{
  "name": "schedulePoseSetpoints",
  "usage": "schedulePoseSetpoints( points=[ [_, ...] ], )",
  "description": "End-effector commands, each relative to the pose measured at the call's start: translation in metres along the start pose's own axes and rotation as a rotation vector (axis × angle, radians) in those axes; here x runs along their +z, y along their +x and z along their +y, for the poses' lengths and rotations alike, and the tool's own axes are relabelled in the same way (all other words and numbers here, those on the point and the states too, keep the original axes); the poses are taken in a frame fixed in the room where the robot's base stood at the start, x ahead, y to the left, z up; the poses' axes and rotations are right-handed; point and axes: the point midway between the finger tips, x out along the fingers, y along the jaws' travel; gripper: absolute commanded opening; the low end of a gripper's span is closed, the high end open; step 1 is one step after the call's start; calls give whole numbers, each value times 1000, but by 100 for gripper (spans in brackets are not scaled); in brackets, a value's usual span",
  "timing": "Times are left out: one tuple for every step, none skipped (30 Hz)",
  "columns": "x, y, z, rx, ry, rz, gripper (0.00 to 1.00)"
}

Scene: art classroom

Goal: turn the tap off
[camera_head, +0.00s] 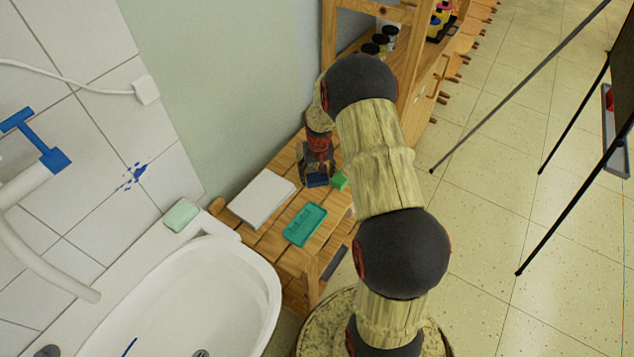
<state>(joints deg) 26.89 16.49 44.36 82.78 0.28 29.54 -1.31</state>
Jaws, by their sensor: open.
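The tap is at the left, with a pale curved spout (45,262) that reaches down over the white sink (262,300). Its blue handle (36,140) is T-shaped and sits at the top of the pale tap body near the tiled wall. I cannot make out a stream of water under the spout. My gripper (316,178) is open and points down over the small wooden table, well to the right of the tap. It is apart from the handle, and its fingertips are small and partly hard to make out.
A soap bar (181,215) lies on the sink's rim. The wooden table (291,257) bears a white pad (261,198), a teal tray (304,224) and a green block (340,180). A wooden shelf (410,85) stands behind. Thin black easel legs (570,170) stand at the right.

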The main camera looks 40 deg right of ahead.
Motion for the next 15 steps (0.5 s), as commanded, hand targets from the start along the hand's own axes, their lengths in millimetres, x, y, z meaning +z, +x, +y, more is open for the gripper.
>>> schedulePoseSetpoints(
  points=[
    [1, 11, 0, 0, 0, -1, 65],
    [1, 14, 0, 0, 0, -1, 65],
    [0, 17, 0, 0, 0, 0, 65],
    [0, 18, 0, 0, 0, 1, 65],
    [0, 19, 0, 0, 0, 1, 65],
    [-1, 19, 0, 0, 0, 2, 65],
    [-1, 18, 0, 0, 0, 2, 65],
    [-1, 18, 0, 0, 0, 2, 65],
    [-1, 18, 0, 0, 0, 2, 65],
    [-1, 18, 0, 0, 0, 2, 65],
    [-1, 18, 0, 0, 0, 2, 65],
    [-1, 18, 0, 0, 0, 2, 62],
    [-1, 17, 0, 0, -1, 2, 61],
    [-1, 17, 0, 0, -1, 2, 59],
    [-1, 17, 0, 0, -1, 2, 57]
  ],
)
